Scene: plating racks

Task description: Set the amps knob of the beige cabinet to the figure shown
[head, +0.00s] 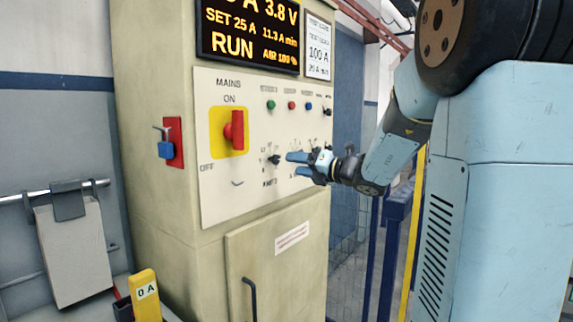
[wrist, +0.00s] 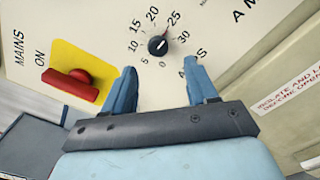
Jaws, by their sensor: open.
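The beige cabinet (head: 165,200) stands in the middle of the head view. Its amps knob (wrist: 158,46) is small and black, on a dial marked 0 to 30. Its pale mark seems to point up and right, towards 25. In the head view the knob (head: 274,159) is just left of my fingertips. My gripper (head: 296,164) is open, with blue fingers. In the wrist view the gripper (wrist: 160,76) has the knob beyond the gap between its fingers, apparently not touched. One finger partly covers the dial's label. The display (head: 250,32) reads SET 25 A, 11.3 A min and RUN.
A white card (head: 318,48) beside the display reads 100 A; its smaller print is unclear. The red mains switch (head: 236,130) on its yellow plate is left of the knob. A red plate with a blue padlock (head: 166,149) is on the side.

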